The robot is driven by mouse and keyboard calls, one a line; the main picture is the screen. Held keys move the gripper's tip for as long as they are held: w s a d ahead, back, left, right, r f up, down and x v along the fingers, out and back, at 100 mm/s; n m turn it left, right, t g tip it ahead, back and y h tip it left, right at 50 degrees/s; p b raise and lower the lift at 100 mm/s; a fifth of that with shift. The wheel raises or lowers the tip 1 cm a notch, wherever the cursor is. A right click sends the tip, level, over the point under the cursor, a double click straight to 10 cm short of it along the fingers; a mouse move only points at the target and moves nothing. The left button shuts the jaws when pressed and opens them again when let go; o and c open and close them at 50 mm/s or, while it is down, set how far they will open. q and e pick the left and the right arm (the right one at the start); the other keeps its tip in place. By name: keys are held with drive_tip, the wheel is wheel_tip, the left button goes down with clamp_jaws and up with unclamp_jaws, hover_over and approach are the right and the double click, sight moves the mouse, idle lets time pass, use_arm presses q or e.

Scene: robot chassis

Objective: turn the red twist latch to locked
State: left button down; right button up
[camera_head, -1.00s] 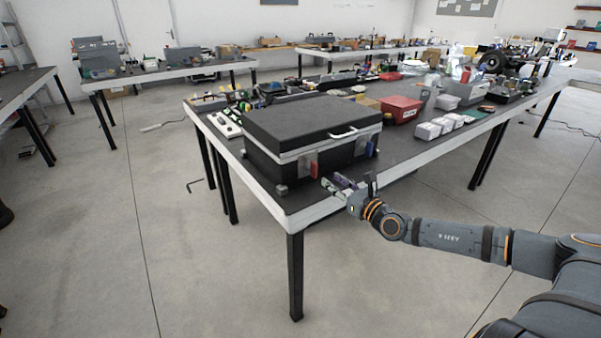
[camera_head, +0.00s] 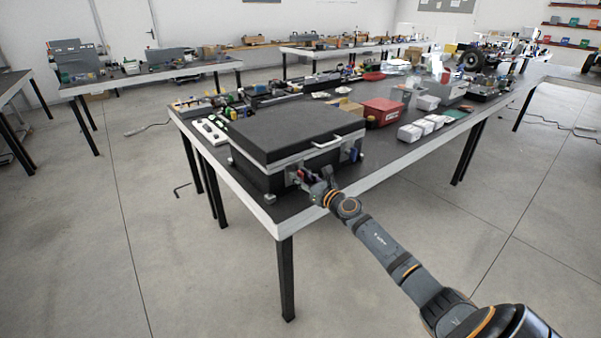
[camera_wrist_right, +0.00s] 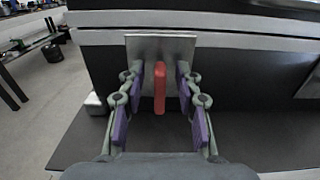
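The red twist latch (camera_wrist_right: 159,88) stands upright on a metal plate (camera_wrist_right: 150,48) on the front of a black case, in the right wrist view. My right gripper (camera_wrist_right: 156,92) is open, with one purple-padded finger on each side of the red latch and a visible gap on both sides. In the head view the right gripper (camera_head: 310,180) is at the case front and partly covers the red latch (camera_head: 299,176). The black case (camera_head: 265,178) has its lid down. My left gripper is not in view.
The case stands at the near corner of a dark table (camera_head: 375,172). A blue latch (camera_head: 354,155) is on the case front, to the right. A red bin (camera_head: 381,111) and several white boxes (camera_head: 410,132) stand farther right. The floor in front is clear.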

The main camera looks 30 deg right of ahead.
drive_tip(key=shift+w, duration=0.3)
clamp_jaws()
